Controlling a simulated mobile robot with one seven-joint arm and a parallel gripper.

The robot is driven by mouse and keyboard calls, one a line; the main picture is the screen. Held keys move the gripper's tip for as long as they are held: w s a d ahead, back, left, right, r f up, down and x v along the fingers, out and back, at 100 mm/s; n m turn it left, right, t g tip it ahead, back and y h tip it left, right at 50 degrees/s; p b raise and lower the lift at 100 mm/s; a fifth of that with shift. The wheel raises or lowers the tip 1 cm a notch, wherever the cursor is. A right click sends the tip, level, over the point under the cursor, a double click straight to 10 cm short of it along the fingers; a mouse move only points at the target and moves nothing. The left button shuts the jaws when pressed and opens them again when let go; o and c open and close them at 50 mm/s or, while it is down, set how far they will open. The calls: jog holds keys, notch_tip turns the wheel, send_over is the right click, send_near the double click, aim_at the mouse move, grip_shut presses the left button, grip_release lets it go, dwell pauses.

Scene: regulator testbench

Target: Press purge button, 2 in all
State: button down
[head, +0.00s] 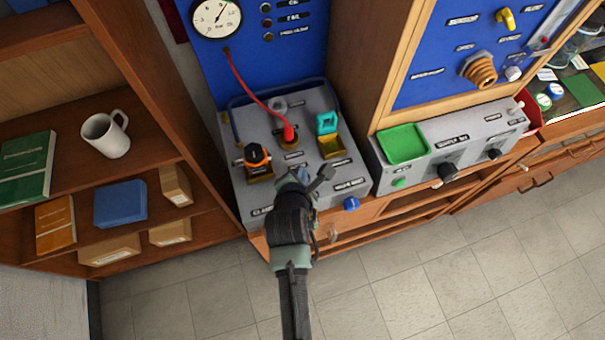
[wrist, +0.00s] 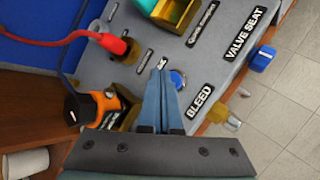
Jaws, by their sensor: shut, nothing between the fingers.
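My gripper (head: 300,176) is over the front of the grey test bench (head: 240,200) in the head view. Its blue-green fingers (wrist: 159,76) are shut together and empty in the wrist view. A round blue button (wrist: 178,79) with a pale ring is just right of the fingertips. The fingers partly cover it and the label beside it, so I cannot read the word "purge". I cannot tell whether the fingertips touch the panel. The BLEED label (wrist: 199,103) is right of the fingers. In the head view the button is hidden behind my gripper.
An orange-and-black part (head: 257,157), a red plug (head: 289,132) with a red hose, and a teal part (head: 327,122) stand on the bench. A blue knob (head: 351,203) is on its front edge. A box with a green tray (head: 404,143) is at the right.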

jog(key=shift+f, duration=0.1)
dwell(0.5)
jog(key=shift+f, duration=0.35)
jog(key=shift+f+b, duration=0.4)
jog(key=shift+f, duration=0.1)
dwell(0.8)
jog(key=shift+r, duration=0.15)
jog(key=shift+r+p, duration=0.75)
jog(key=shift+p, duration=0.3)
notch_tip(320, 180, up, 5)
jog(key=p, duration=0.5)
jog(key=shift+r, duration=0.1)
